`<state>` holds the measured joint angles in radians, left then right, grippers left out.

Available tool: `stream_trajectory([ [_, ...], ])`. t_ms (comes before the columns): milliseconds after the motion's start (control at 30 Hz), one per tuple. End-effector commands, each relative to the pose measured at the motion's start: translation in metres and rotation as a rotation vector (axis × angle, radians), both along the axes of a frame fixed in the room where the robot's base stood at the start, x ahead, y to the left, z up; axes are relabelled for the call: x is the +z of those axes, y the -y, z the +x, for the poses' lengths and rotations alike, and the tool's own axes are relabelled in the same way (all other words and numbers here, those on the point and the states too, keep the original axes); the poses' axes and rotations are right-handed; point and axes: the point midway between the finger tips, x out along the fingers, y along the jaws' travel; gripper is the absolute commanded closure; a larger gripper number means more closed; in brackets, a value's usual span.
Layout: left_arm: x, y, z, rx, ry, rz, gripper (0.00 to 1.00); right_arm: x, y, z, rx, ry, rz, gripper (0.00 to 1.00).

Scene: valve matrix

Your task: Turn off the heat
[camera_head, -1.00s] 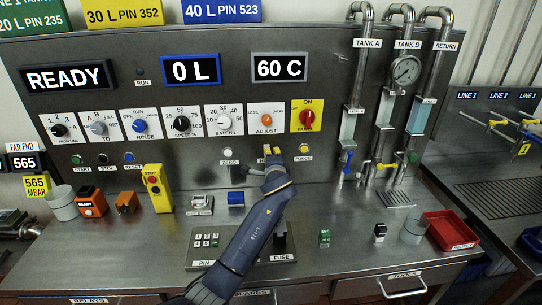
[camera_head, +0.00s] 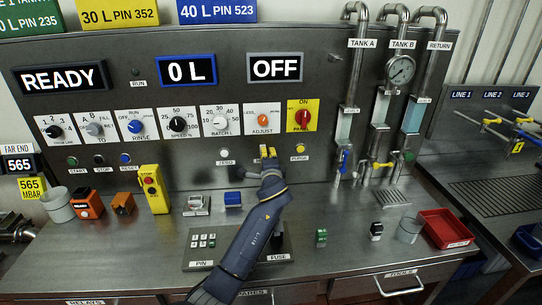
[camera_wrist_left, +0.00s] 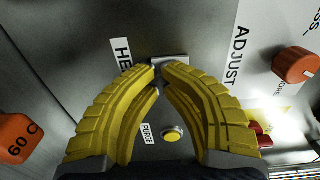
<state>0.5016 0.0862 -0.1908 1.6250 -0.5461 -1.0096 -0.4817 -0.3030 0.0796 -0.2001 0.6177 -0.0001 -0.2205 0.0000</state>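The temperature display (camera_head: 275,68) at the top of the panel reads OFF. My left gripper (camera_head: 268,151) is at the panel below the ADJUST knob (camera_head: 263,119). In the left wrist view its yellow fingers (camera_wrist_left: 160,66) arch together, with the tips almost meeting. They are at a small metal plate (camera_wrist_left: 172,60) beside a label that starts with "HE" (camera_wrist_left: 122,54). The fingertips hide most of the control there, and I cannot tell whether they grip it. My right gripper is not in view.
The yellow PURGE button (camera_wrist_left: 172,135) is close beside the fingers, and the orange ADJUST knob (camera_wrist_left: 296,65) is near too. A red PANEL switch (camera_head: 302,115) is to the right. An orange block marked 60 C (camera_wrist_left: 18,141) is at the wrist view's edge.

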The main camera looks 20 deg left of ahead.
Motion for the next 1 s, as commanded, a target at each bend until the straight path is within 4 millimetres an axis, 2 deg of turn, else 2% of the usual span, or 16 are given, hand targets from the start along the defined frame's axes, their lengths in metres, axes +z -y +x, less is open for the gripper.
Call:
stream_trajectory([
  [200,0.001,0.000,0.001,-0.001,0.000,-0.001,1.00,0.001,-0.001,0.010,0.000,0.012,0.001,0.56],
  [867,0.002,-0.001,0.000,-0.001,0.002,0.002,1.00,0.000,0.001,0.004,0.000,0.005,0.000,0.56],
  [933,0.004,0.001,0.000,-0.002,0.001,0.003,1.00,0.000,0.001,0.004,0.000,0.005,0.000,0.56],
  [1000,0.004,0.018,0.004,-0.020,-0.015,-0.010,1.00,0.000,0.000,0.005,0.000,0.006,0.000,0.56],
])
